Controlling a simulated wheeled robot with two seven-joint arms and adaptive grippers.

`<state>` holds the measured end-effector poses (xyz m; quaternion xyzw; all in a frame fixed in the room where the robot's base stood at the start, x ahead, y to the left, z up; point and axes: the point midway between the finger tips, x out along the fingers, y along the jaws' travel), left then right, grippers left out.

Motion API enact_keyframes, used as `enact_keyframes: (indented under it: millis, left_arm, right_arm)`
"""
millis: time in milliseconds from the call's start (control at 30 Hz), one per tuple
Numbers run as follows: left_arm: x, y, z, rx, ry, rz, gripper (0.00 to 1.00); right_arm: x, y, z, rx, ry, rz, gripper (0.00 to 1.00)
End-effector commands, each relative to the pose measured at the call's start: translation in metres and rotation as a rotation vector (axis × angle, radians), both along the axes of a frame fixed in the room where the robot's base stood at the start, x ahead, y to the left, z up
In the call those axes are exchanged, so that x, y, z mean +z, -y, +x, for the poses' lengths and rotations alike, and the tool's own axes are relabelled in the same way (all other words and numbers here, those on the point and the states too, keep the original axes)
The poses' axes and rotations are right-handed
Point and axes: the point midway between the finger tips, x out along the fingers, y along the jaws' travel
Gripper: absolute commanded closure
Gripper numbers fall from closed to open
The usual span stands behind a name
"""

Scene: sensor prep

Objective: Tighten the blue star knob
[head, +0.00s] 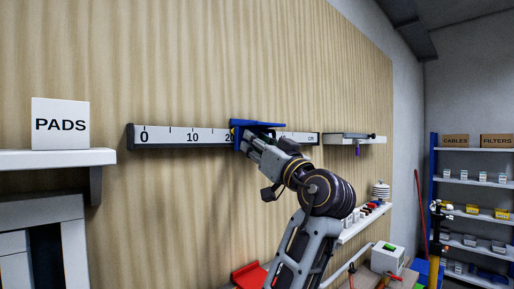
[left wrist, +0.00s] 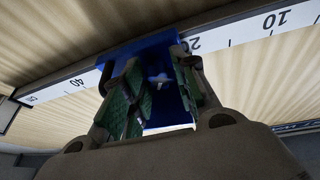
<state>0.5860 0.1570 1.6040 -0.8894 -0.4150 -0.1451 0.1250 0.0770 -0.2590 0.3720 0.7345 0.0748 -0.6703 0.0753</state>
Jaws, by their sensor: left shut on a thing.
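A blue slider (head: 262,123) sits on the wall-mounted ruler rail (head: 178,135), just past the 20 mark. In the left wrist view the blue slider (left wrist: 148,50) spans the rail between 20 and 40. My left gripper (head: 246,141) reaches up to the slider from the lower right. In the left wrist view its green-padded fingers (left wrist: 160,88) stand on either side of the blue star knob (left wrist: 158,79) and are shut on it. Only a small, pale star-like part of the knob shows; the fingers hide most of it. My right gripper is in neither view.
A shelf with a PADS box (head: 60,124) is at the left. A small wall shelf (head: 355,139) is right of the rail. A lower ledge (head: 362,222) holds small items. A blue-framed rack (head: 436,190) stands at the far right. The wall below the rail's left part is clear.

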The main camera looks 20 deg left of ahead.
Motion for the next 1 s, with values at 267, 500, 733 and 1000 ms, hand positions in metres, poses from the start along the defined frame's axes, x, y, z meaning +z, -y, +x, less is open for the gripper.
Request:
enact_keyframes:
  millis: [267,500,733,1000]
  left_arm:
    - [0.0005,0.0003,-0.0006,-0.001,-0.039,0.028,0.95]
    - [0.0007,0.0005,-0.0005,-0.001,-0.039,0.028,0.95]
    - [0.0006,0.0003,-0.0005,-0.002,-0.038,0.028,0.49]
    - [0.0002,0.0004,-0.0006,0.000,-0.039,0.027,0.49]
  right_arm:
    - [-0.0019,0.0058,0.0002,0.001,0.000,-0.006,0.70]
    - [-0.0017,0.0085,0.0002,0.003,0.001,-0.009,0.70]
    - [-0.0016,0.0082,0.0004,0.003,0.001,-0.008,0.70]
    - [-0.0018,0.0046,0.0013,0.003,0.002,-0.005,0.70]
